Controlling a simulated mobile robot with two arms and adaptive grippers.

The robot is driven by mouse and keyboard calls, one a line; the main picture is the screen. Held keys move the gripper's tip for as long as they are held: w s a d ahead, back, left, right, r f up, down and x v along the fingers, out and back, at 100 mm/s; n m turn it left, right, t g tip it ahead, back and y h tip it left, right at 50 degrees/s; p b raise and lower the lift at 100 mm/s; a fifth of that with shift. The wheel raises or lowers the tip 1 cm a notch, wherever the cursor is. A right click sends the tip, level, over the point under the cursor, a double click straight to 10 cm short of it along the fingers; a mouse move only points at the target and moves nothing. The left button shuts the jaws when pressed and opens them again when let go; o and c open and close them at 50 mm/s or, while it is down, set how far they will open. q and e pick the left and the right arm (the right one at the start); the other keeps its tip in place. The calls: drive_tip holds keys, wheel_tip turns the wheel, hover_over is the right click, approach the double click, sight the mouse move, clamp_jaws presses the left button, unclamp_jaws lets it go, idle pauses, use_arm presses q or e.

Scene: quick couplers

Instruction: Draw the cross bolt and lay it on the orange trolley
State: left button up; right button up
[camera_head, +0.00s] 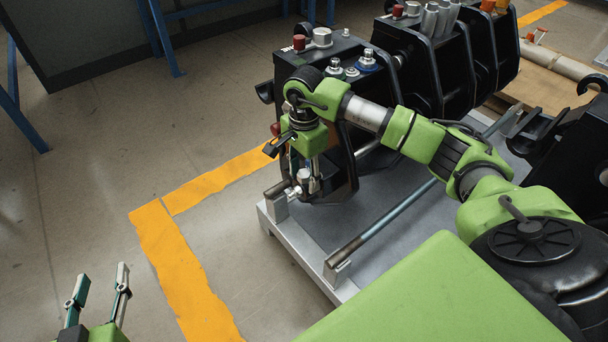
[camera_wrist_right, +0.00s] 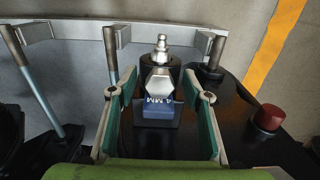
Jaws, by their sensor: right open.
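My right gripper (camera_head: 306,172) points down at the near end of a black coupler (camera_head: 338,135). In the right wrist view its open fingers (camera_wrist_right: 158,88) stand on either side of a metal hex head (camera_wrist_right: 159,80) with a small nipple-like tip and a blue marked block (camera_wrist_right: 158,106) behind it. This may be the cross bolt; I cannot tell whether the fingers touch it. A silver fitting also shows below the fingers in the head view (camera_head: 309,184). My left gripper (camera_head: 98,290) is open and empty above the floor at lower left. No orange trolley is in view.
The coupler stands on a grey platform (camera_head: 310,255) with a long bar (camera_head: 385,220) along it. More black couplers (camera_head: 410,60) stand behind. A red knob (camera_wrist_right: 268,117) is beside the right gripper. Floor with orange lines (camera_head: 180,270) is clear at left.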

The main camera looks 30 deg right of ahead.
drive_tip(key=c, duration=1.1)
drive_tip(key=shift+s, duration=0.1)
clamp_jaws()
